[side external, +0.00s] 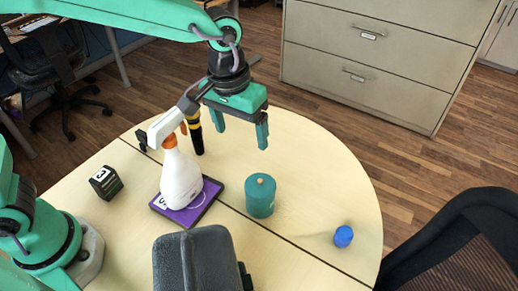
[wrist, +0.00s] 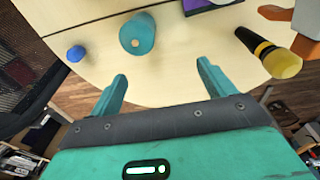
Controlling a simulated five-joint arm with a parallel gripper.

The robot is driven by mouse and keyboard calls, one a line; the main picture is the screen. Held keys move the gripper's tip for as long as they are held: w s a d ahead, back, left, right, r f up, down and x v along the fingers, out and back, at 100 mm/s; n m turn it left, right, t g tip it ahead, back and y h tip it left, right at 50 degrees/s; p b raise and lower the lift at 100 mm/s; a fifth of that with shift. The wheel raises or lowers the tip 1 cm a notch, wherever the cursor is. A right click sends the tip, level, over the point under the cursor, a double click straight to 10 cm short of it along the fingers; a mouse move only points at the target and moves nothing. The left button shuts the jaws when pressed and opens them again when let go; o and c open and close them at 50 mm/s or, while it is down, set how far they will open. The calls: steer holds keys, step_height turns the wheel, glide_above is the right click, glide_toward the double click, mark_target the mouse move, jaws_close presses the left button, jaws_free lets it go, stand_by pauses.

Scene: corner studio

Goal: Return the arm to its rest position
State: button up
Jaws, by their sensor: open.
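My gripper (side external: 241,134) is open and empty, held above the far part of the round table (side external: 333,185) with its fingers pointing down. My green arm reaches over the table from the upper left in the side view. A teal cylinder with a small orange knob (side external: 260,196) stands on the table nearer the side camera than my gripper, not touching it; it also shows in the wrist view (wrist: 138,35).
A white spray bottle (side external: 180,178) stands on a purple tablet-like pad (side external: 207,199). Close by stands a black-and-yellow cylinder (side external: 195,135). A dark numbered cube (side external: 105,182) sits left, a small blue object (side external: 343,236) right.

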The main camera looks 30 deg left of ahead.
steer(key=s+a+r+t, duration=0.2)
steer(key=a+r, duration=0.1)
steer(key=a, duration=0.4)
steer(key=s+a+r+t, duration=0.1)
steer(key=s+a+r, duration=0.1)
steer(key=a+r, duration=0.3)
steer(key=s+a+f+t, duration=0.1)
steer(key=s+a+f, duration=0.1)
steer(key=s+a, duration=0.8)
steer(key=shift+f+t+y, duration=0.2)
steer(key=shift+t+y, duration=0.1)
steer(key=shift+s, duration=0.1)
